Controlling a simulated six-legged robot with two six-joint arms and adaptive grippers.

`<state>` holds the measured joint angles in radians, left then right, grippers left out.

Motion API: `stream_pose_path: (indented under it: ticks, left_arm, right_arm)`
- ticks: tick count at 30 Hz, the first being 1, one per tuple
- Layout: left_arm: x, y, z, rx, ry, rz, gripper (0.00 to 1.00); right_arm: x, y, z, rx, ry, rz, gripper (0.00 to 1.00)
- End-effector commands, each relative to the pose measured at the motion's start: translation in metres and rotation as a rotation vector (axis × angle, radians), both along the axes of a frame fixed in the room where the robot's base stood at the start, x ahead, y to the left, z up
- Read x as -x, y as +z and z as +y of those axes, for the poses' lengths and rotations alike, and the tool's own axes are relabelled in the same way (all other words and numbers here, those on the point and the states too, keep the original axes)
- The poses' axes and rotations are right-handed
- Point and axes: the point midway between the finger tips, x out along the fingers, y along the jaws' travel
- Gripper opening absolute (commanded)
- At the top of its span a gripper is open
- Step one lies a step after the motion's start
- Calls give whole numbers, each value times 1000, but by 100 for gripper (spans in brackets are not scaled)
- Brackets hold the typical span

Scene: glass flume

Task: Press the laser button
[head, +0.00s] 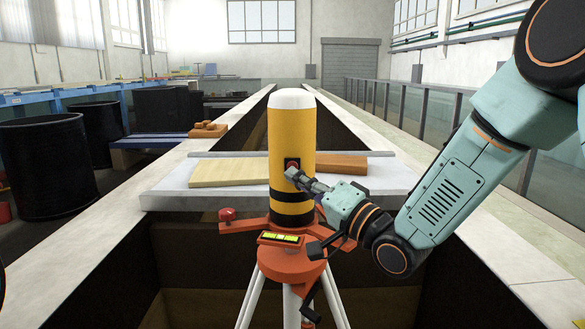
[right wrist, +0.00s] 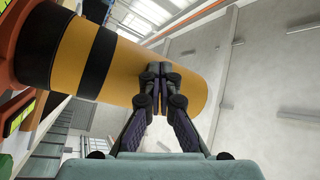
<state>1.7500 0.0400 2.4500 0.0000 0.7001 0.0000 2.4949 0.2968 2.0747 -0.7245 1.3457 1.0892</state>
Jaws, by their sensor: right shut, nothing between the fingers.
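The laser is a yellow upright cylinder (head: 292,130) with black bands and a white cap, standing on an orange tripod head (head: 292,262). Its red button (head: 293,163) sits in a dark surround on the side facing me, just above the fingertips. My right gripper (head: 292,174) is shut and empty, its tips at the button's lower edge; I cannot tell whether they touch. In the right wrist view the closed fingertips (right wrist: 158,70) lie in front of the yellow cylinder (right wrist: 125,68) and the button is hidden. My left gripper is not in view.
A pale slab (head: 370,183) spans the flume behind the laser, carrying a light board (head: 222,173) and an orange-brown block (head: 343,163). A red knob (head: 226,214) and a yellow-green level display (head: 281,238) sit on the tripod. Dark tubs (head: 45,165) stand at left.

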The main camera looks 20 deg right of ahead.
Motion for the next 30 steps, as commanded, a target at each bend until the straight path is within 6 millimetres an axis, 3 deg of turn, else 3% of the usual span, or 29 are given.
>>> stream_pose_path:
  ticks: [8,30]
  left_arm:
    - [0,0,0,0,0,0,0]
    - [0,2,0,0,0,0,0]
  right_arm:
    - [2,0,1,-1,-1,0,0]
    - [57,0,16,-2,0,1,0]
